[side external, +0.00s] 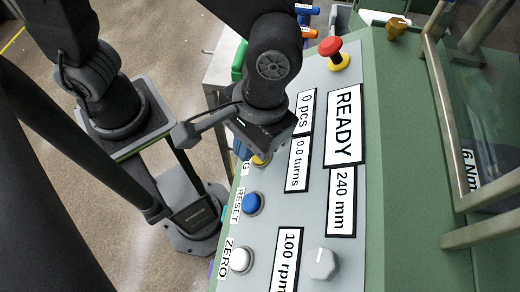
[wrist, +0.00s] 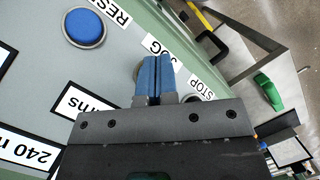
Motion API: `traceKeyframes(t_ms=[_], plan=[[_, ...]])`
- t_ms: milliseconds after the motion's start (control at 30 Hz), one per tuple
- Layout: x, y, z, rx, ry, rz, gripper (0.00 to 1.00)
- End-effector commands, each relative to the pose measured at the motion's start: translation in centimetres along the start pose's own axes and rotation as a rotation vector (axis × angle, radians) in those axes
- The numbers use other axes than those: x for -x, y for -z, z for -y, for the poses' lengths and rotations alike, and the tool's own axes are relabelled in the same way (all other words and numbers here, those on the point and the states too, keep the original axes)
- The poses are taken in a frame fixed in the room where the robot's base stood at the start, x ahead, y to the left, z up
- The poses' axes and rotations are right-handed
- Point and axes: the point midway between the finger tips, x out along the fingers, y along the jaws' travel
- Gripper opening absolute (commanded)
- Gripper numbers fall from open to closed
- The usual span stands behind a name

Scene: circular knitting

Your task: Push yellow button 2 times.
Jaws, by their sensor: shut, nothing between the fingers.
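The yellow button (side external: 261,159) shows only partly in the side view, just below my gripper on the grey panel beside a label ending in G. In the wrist view the button's cap is hidden behind my fingers, near the JOG label (wrist: 158,47). My gripper (wrist: 156,62) is shut and empty, its two blue fingers together and pointing at the panel. In the side view the gripper body covers the fingertips. I cannot tell whether they touch the button.
The blue RESET button (side external: 253,203) and white ZERO button (side external: 241,260) sit in the same row. A red mushroom button (side external: 330,47) and grey knob (side external: 323,264) are farther off. The display (side external: 345,125) reads READY. A metal-framed guard (side external: 445,120) stands at the right.

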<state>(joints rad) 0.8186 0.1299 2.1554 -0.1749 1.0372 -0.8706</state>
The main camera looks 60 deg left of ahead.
Motion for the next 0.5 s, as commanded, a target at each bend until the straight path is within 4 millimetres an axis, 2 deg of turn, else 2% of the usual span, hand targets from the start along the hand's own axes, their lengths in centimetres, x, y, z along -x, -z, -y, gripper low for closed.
traceKeyframes(t_ms=[500], plan=[[-0.42,0.31,-0.31,0.0,0.0,0.0,0.0]])
